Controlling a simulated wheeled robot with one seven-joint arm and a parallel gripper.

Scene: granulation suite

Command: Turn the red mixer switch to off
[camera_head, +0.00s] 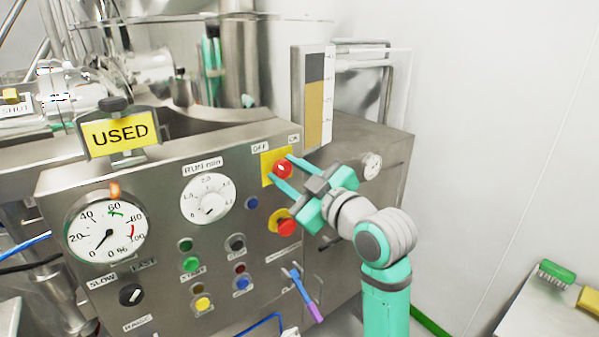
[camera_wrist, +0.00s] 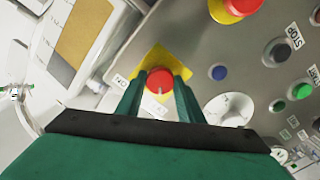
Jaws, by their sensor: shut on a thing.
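The red mixer switch (camera_head: 282,168) sits on a square yellow plate (camera_head: 267,168) at the upper right of the steel control panel, with OFF and ON labels above it. My gripper (camera_head: 281,172) reaches it from the right, its two teal fingers on either side of the red knob. In the wrist view the red knob (camera_wrist: 159,81) lies between the fingertips, and my gripper (camera_wrist: 159,92) is shut on it. A small pale mark shows on the knob. Which label it points at is too small to tell.
A red emergency knob (camera_head: 287,227) on a yellow base sits just below my gripper. Several push buttons, a RUN MIN dial (camera_head: 208,198) and a round gauge (camera_head: 105,227) are on the panel. A USED sign (camera_head: 120,134) stands above. A side table (camera_head: 545,305) is at lower right.

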